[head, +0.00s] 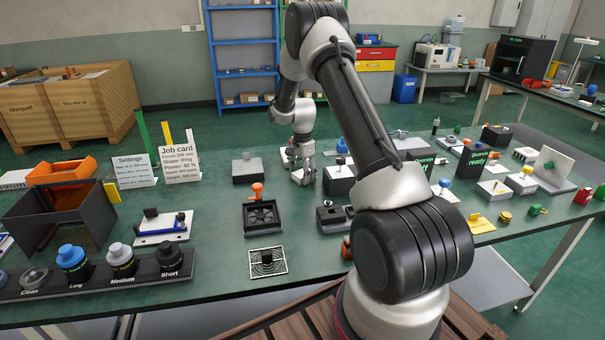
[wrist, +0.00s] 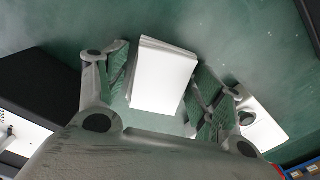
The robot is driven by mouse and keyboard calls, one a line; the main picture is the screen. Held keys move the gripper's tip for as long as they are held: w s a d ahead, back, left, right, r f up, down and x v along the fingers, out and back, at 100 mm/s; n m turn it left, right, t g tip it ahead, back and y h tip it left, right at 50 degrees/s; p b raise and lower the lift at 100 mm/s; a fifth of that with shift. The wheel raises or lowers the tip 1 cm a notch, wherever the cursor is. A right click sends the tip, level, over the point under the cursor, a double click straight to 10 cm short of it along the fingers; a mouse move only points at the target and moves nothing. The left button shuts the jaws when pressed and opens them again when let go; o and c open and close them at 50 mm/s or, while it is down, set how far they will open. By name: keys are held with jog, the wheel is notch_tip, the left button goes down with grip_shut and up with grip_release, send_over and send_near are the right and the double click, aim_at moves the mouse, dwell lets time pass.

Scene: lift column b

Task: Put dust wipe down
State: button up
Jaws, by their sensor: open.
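The dust wipe, seemingly the white, flat rectangular pad (wrist: 163,78), lies between my fingers in the wrist view, over the green table top. Its layered edge shows on the left. My gripper (wrist: 160,75) is open, one finger on each side of the pad; I see a narrow gap on the right, and on the left I cannot tell if the finger touches. In the head view my gripper (head: 303,168) points down low at the middle of the table, and a white patch (head: 302,177) shows beneath it. Whether the pad rests fully on the table is hard to tell.
Another white piece (wrist: 264,128) lies beside the right finger, and a dark block (wrist: 38,85) is at left in the wrist view. In the head view a grey block (head: 249,170) stands left of my gripper and a black fan box (head: 262,216) is nearer. Green table between is bare.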

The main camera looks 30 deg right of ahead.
notch_tip(320, 180, up, 12)
notch_tip(320, 180, up, 12)
jog(key=n+t, duration=0.1)
jog(key=n, duration=0.3)
send_over(302, 173)
jog(key=s+a, duration=0.3)
jog(key=s, duration=0.4)
jog(key=s+a+r+n, duration=0.3)
jog(key=s+r, duration=0.4)
jog(key=s, duration=0.1)
jog(key=s+a+r+n+t, duration=0.1)
jog(key=s+n, duration=0.4)
jog(key=s, duration=0.8)
jog(key=s+a+r+n+t, duration=0.1)
jog(key=s+n, duration=0.3)
jog(key=s, duration=0.9)
jog(key=shift+a+n+t, duration=0.4)
jog(key=shift+a+t, duration=0.2)
jog(key=shift+a, duration=0.2)
jog(key=shift+w+r, duration=0.1)
